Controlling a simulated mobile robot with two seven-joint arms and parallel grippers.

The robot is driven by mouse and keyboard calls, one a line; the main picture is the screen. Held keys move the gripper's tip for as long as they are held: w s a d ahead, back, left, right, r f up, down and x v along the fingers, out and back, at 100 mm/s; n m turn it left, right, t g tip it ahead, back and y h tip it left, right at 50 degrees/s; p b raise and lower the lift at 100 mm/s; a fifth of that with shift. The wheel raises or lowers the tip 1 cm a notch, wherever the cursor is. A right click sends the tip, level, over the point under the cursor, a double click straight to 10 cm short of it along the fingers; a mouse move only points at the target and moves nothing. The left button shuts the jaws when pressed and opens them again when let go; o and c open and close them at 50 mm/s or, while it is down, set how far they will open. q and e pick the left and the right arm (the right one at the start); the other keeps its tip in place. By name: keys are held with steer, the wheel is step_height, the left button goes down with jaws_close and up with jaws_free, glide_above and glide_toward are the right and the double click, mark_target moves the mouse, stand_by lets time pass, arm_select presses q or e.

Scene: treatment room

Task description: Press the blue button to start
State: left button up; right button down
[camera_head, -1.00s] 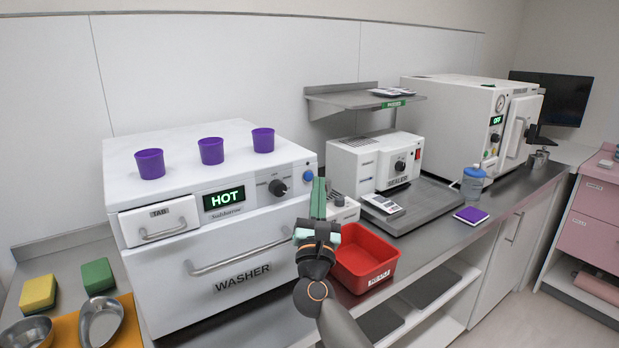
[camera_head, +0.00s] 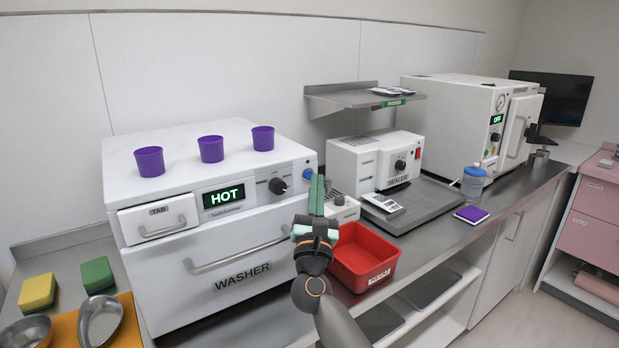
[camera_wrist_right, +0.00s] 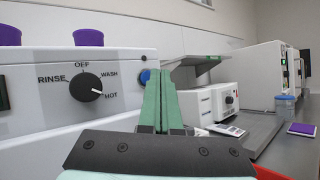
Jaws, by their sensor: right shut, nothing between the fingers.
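The blue button (camera_head: 308,174) is a round knob at the right end of the front panel of the white washer (camera_head: 160,268). In the right wrist view the blue button (camera_wrist_right: 145,75) shows just left of the green fingertips and is partly covered by them. My right gripper (camera_head: 316,180) is shut and empty, its fingers pointing at the panel just right of and slightly below the button. Whether the tips touch it cannot be told. The dial (camera_wrist_right: 91,87) points toward HOT, and the display (camera_head: 224,196) reads HOT. My left gripper is not in view.
A red bin (camera_head: 364,262) stands below and right of my right gripper. A sealer (camera_head: 352,160) stands right of the washer. Purple cups (camera_head: 211,149) stand on the washer top. A blue-lidded jar (camera_head: 473,182) stands farther right.

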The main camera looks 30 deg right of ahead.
steer(key=shift+w+b, duration=0.3)
steer(key=shift+w, duration=0.2)
stand_by(0.7)
stand_by(0.3)
steer(key=shift+s+p, duration=0.3)
steer(key=shift+s, duration=0.5)
steer(key=shift+s, duration=0.1)
steer(key=s, duration=0.1)
steer(key=s+p, duration=0.1)
steer(key=s, duration=0.2)
steer(key=shift+s+d, duration=0.25)
steer(key=shift+s, duration=0.15)
steer(key=shift+a, duration=0.1)
